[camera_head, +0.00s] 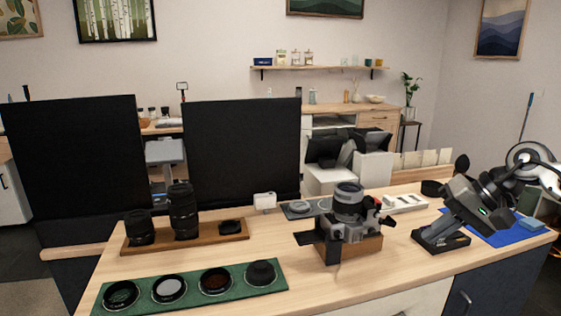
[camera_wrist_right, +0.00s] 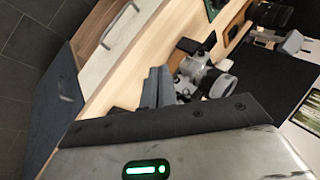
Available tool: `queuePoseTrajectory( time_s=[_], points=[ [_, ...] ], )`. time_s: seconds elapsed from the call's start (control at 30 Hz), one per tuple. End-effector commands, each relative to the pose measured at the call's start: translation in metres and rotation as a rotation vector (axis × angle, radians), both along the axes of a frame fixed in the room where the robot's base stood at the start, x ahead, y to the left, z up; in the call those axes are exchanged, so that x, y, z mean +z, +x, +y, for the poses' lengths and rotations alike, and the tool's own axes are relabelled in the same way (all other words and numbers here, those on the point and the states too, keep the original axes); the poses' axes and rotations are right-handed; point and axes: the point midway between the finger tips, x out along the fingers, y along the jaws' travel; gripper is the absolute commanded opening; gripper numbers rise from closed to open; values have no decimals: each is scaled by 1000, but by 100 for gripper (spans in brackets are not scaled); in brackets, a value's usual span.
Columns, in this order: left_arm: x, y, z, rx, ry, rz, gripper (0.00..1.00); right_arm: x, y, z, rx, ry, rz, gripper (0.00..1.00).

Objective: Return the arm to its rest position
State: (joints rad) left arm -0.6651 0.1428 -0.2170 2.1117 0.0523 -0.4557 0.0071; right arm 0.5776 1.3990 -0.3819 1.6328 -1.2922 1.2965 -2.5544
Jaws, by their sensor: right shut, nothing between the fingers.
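My right arm comes in from the right edge in the head view. Its dark right gripper (camera_head: 430,238) is over the right part of the table, to the right of the camera and apart from it. In the wrist view the grey fingers (camera_wrist_right: 155,88) are together with nothing between them. The grey camera (camera_head: 350,220) with its lens pointing up sits on a wooden block on the table (camera_head: 210,262); it also shows in the wrist view (camera_wrist_right: 212,78). My left gripper is not in view.
A green mat (camera_head: 140,283) with several round filters lies at the front left. A wooden tray (camera_head: 130,247) with two lenses and a cap is behind it. A blue mat (camera_head: 499,238) is near my right arm. Black panels (camera_head: 240,150) stand behind the table. The front middle is clear.

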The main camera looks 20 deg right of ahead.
Motion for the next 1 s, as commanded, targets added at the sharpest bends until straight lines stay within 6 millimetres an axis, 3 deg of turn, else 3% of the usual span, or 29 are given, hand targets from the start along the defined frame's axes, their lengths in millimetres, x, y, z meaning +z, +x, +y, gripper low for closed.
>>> queuePoseTrajectory(
  time_s=[0.17,0.27,0.3,0.4,0.5,0.57,0.6,0.7,0.8,0.9,1.0],
  points=[
    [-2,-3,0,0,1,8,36,-35,10,74,-128,352,114,0],
    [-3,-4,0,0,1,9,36,-56,9,136,-283,697,288,0],
    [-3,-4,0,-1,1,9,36,-64,7,164,-383,891,413,0],
    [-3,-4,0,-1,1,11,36,-77,1,216,-674,1374,809,0],
    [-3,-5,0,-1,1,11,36,-96,-6,239,-998,1820,1292,0],
    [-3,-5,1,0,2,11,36,-115,-12,244,-1200,2067,1619,0],
    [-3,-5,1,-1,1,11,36,-131,-19,245,1301,-2163,-1799,0],
    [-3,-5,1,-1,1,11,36,-180,-47,247,1003,-1560,-1484,0],
    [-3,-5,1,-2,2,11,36,-226,-85,253,726,-1094,-1163,0],
    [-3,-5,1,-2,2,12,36,-256,-120,262,524,-798,-919,0],
    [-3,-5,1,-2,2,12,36,-271,-142,270,403,-634,-770,0]
  ],
)
